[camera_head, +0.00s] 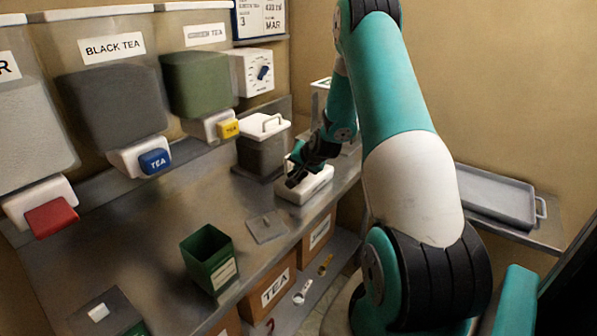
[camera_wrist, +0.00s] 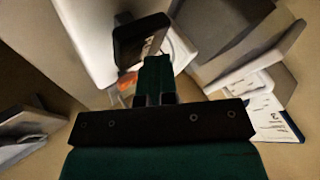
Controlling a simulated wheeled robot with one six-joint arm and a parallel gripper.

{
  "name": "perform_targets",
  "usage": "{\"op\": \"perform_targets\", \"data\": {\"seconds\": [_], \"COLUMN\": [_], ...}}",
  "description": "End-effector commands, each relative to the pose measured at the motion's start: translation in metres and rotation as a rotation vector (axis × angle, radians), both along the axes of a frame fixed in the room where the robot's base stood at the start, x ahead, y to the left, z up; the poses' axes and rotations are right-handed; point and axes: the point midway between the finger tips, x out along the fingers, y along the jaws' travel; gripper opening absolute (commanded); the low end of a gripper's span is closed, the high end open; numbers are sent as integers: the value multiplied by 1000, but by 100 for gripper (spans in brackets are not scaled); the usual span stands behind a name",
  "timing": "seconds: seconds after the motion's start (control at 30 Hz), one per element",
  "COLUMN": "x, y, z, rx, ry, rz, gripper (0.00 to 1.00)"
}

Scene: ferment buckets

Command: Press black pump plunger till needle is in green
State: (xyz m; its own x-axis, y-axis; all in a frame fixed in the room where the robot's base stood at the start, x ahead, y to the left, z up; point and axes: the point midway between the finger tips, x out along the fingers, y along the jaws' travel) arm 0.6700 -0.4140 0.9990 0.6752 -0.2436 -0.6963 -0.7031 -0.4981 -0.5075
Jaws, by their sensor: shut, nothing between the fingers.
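A low white device (camera_head: 304,187), apparently the pump, sits on the metal counter near its right end. My gripper (camera_head: 292,180) is over it, shut and empty, and hides much of its top. In the wrist view my closed green fingers (camera_wrist: 156,68) point toward a black block (camera_wrist: 140,38), which may be the plunger, on a white body (camera_wrist: 88,35). A rounded white edge and a small orange-red patch (camera_wrist: 127,89) show beside the fingers and may be the gauge. No needle can be made out. I cannot tell whether the fingers touch the black block.
A lidded dark container (camera_head: 263,150) stands close behind the device. A flat grey lid (camera_head: 267,227) and an open green tin (camera_head: 210,262) are on the counter to the left. Tea dispensers line the wall. A metal tray (camera_head: 495,195) rests on a right shelf.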

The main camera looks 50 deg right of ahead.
Motion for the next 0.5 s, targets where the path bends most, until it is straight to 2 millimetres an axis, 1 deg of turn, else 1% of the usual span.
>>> {"op": "perform_targets", "data": {"seconds": [0.5], "x": [0], "y": [1], "z": [-8], "rx": [2], "ry": [2], "rz": [1], "gripper": [0]}}
